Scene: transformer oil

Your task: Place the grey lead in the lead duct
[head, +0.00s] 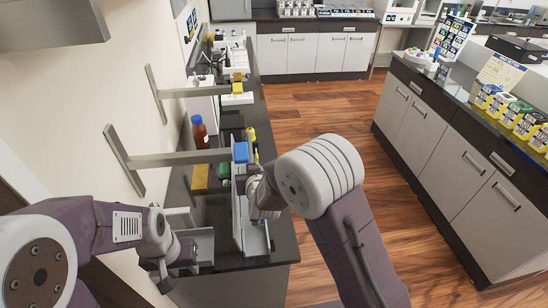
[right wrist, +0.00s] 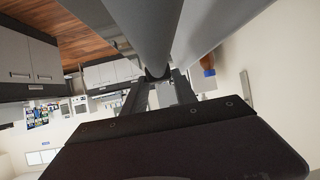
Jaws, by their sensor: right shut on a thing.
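My right gripper (right wrist: 155,82) is shut on a long grey cylinder, which I take to be the grey lead (right wrist: 148,28); it runs up out of the right wrist view. In the head view my right gripper (head: 262,205) is over the near end of the dark counter, and its own wrist partly hides it. A long grey channel (head: 240,225), seemingly the lead duct, lies lengthwise beside and under it. I cannot tell whether the lead touches the channel. My left gripper (head: 175,272) looks open and empty at the counter's near left, by a grey tray-like part (head: 203,243).
A brown bottle with a blue cap (head: 199,132), a yellow block (head: 200,178) and a blue block (head: 241,152) stand farther along the dark counter (head: 262,125). Metal brackets (head: 180,160) jut from the left wall. The wooden floor (head: 310,110) to the right is clear.

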